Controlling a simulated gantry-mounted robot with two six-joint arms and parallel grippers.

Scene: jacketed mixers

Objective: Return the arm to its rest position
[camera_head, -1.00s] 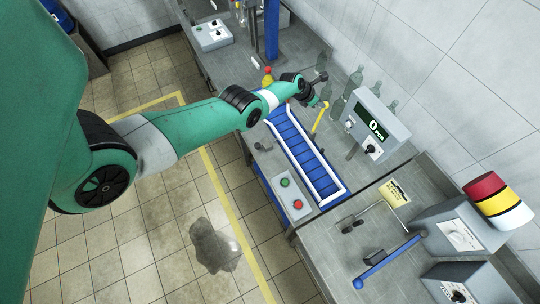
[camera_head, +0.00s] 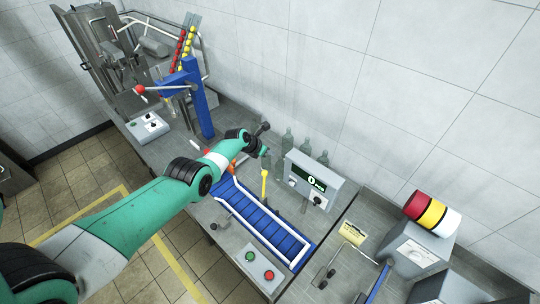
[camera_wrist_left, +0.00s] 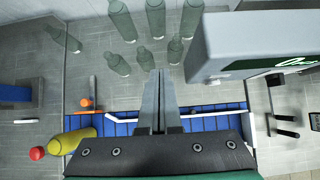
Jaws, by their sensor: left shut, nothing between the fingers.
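My left arm (camera_head: 130,212) comes in from the left in the head view and stretches over the floor to the bench. My left gripper (camera_head: 264,149) is small and partly hidden by the wrist, above the back end of the blue conveyor. In the left wrist view the two fingers of my left gripper (camera_wrist_left: 161,76) lie together, with nothing held. They point toward several green glass bottles (camera_wrist_left: 155,18). My right gripper is not in view.
A grey display box (camera_head: 312,181) stands close on the right. A blue post (camera_head: 198,97) rises to the left. A red-capped yellow bottle (camera_wrist_left: 70,141) shows in the wrist view.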

